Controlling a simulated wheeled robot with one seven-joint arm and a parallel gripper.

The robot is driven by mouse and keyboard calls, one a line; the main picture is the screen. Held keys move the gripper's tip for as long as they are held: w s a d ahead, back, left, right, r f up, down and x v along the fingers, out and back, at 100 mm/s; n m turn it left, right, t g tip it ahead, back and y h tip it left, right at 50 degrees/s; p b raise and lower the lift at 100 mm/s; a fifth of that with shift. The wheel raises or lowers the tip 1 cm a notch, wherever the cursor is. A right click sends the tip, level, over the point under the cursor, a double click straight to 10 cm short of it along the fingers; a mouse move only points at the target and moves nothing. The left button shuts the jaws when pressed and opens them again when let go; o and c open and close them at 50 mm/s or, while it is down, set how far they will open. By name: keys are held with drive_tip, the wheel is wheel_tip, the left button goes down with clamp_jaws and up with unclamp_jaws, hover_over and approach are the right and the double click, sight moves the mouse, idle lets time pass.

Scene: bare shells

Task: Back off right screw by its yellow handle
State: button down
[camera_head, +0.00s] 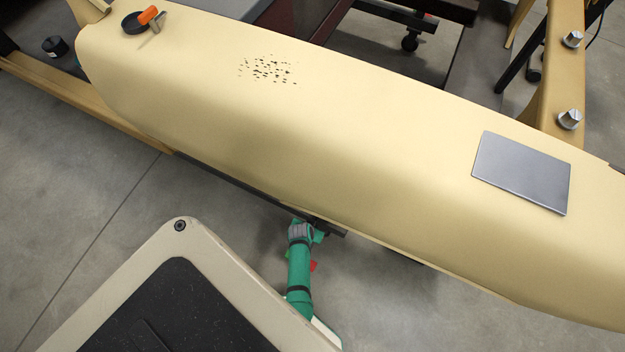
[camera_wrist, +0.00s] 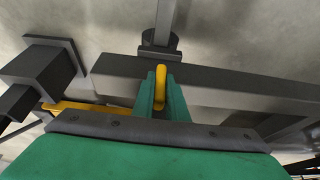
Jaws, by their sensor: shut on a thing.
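The yellow handle (camera_wrist: 161,72) stands upright between the two green fingers of my gripper (camera_wrist: 160,92) in the wrist view. The fingers are shut on it. Behind it is a dark round collar (camera_wrist: 160,43) with a grey rod (camera_wrist: 166,15) rising from it, beside a dark beam (camera_wrist: 225,82). In the head view my green arm reaches under the near edge of the cream shell (camera_head: 370,120). The handle and the screw are hidden there.
A second yellow bar (camera_wrist: 85,108) lies left of my fingers, near a dark block (camera_wrist: 45,68). On the shell lie a grey plate (camera_head: 522,172) and an orange-handled tool (camera_head: 148,16). A cream cart-like surface with a black mat (camera_head: 180,310) is at the lower left.

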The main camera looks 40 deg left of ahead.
drive_tip(key=shift+s+f+h, duration=0.1)
drive_tip(key=shift+s+h, duration=0.05)
drive_tip(key=shift+h, duration=0.25)
drive_tip(key=shift+s, duration=0.15)
drive_tip(key=c, duration=1.9)
unclamp_jaws()
drive_tip(key=shift+o, duration=0.7)
drive_tip(key=v, duration=1.1)
drive_tip(key=shift+f, duration=0.1)
